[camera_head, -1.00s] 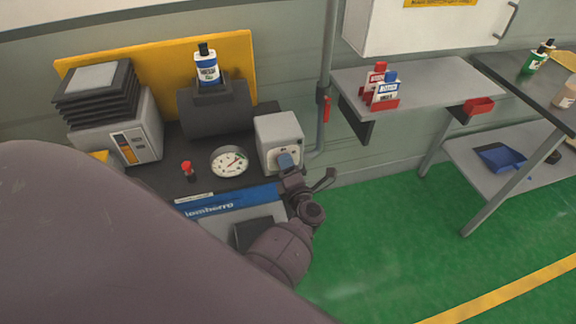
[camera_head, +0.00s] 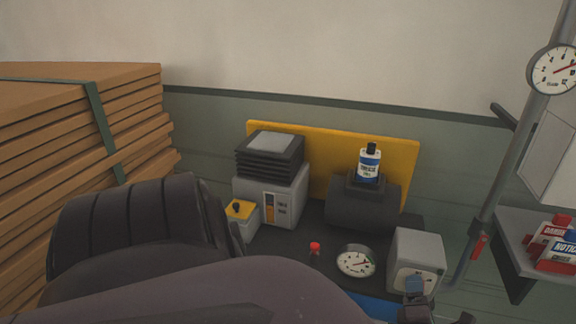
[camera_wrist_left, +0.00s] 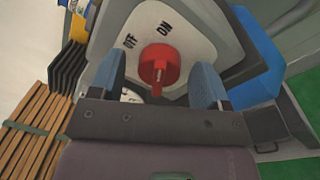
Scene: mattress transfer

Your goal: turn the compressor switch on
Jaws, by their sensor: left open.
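The compressor switch is a red knob (camera_wrist_left: 160,65) on a pale plate (camera_wrist_left: 185,30) marked OFF and ON in the left wrist view. Its box is the grey cube (camera_head: 417,258) at the lower right of the head view. My left gripper (camera_wrist_left: 157,76) is open, with one blue-grey fingertip on each side of the knob. I cannot tell whether either finger touches it. In the head view my left gripper (camera_head: 415,289) is in front of the box at the bottom edge and hides the knob. My right gripper is not in view.
A dial gauge (camera_head: 356,261) and a red button (camera_head: 315,249) sit left of the box. A dark cylinder (camera_head: 350,211) with a bottle (camera_head: 369,165) stands behind. A pipe (camera_head: 503,170) rises at right. Stacked wooden boards (camera_head: 50,150) fill the left side.

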